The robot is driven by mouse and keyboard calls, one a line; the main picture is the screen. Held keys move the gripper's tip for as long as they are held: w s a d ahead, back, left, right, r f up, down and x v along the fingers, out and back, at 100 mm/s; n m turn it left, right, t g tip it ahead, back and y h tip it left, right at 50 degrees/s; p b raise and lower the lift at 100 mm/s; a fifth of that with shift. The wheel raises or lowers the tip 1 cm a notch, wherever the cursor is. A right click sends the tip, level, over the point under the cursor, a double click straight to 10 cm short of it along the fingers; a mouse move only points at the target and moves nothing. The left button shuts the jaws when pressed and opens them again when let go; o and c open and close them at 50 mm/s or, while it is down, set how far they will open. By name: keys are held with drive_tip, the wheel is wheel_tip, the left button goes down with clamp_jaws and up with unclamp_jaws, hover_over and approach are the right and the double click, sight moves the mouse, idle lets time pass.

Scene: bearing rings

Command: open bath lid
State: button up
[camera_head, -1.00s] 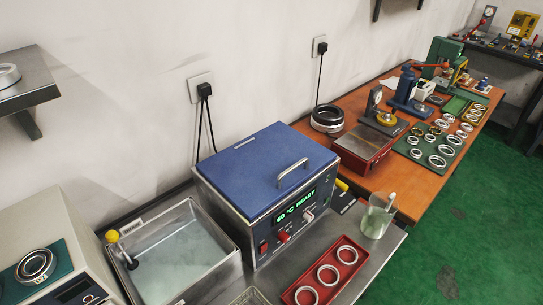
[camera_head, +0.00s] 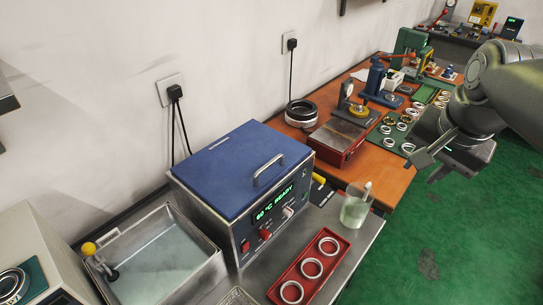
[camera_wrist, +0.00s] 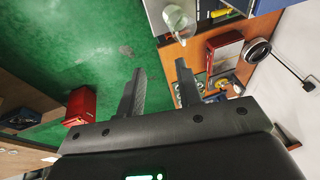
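The bath is a metal box with a blue lid (camera_head: 238,165) and a silver handle (camera_head: 268,170) on top, left of centre in the head view. The lid lies shut on the box, and the front panel (camera_head: 277,212) shows a green "60 °C READY". My gripper (camera_head: 430,168) is at the right in the head view, above the green floor and well apart from the lid. In the wrist view my gripper (camera_wrist: 157,88) has its two fingers spread with nothing between them. A corner of the bath (camera_wrist: 170,12) shows at the top of the wrist view.
A red tray (camera_head: 287,273) with three rings and a glass beaker (camera_head: 355,207) stand on the metal bench in front of the bath. An open water tank (camera_head: 150,262) is at its left. Presses and rings crowd the orange table (camera_head: 385,183).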

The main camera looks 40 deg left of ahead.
drive_tip(key=a+g, duration=0.1)
drive_tip(key=a, duration=1.4)
drive_tip(key=g, duration=0.2)
approach(270, 163)
drive_tip(key=f, duration=0.2)
drive_tip(key=a+f, duration=0.1)
drive_tip(key=f, duration=0.4)
drive_tip(key=shift+s+a+f, duration=0.15)
drive_tip(key=shift+a+f, duration=0.1)
drive_tip(key=shift+f, duration=0.1)
drive_tip(key=shift+c, duration=0.5)
clamp_jaws()
